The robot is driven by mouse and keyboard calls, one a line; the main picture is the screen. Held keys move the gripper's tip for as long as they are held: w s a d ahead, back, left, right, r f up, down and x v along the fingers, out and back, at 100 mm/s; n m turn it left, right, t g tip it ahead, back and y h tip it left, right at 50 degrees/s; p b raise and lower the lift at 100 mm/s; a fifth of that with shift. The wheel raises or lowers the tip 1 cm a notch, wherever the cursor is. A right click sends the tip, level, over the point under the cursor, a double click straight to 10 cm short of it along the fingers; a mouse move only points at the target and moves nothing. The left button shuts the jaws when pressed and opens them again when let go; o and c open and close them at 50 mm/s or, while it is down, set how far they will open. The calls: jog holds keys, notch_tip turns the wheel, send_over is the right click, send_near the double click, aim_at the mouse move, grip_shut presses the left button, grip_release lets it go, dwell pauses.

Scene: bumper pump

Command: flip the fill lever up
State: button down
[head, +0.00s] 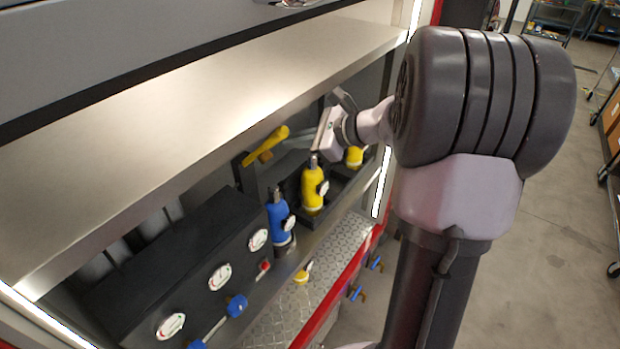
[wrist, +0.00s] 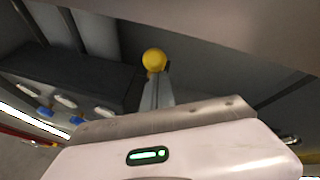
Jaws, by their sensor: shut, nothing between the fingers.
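A yellow lever (head: 265,147) stands out from the grey back wall of the pump bay in the head view. Its handle slants up to the right. In the wrist view its rounded yellow end (wrist: 154,60) shows almost end-on, just beyond my fingertips. My gripper (wrist: 157,78) is shut and empty, pointing at that end. I cannot tell whether the fingertips touch it. In the head view the white gripper body is right of the lever, inside the bay, and the fingers are not clear. No label shows which lever this is.
A metal shelf (head: 190,105) overhangs the bay. A black gauge panel (head: 175,270) is at lower left. A blue nozzle (head: 279,218) and a yellow nozzle (head: 312,188) stand below the lever and gripper. Floor is open at right.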

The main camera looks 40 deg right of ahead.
aim_at(284, 127)
jog(key=shift+w+a+r+p, duration=0.3)
jog(key=shift+w+r+p, duration=0.05)
jog(key=shift+w+r, duration=0.4)
jog(key=shift+w+a+r+p, duration=0.25)
jog(key=shift+w+r+p, duration=0.05)
jog(key=shift+w+r, duration=0.35)
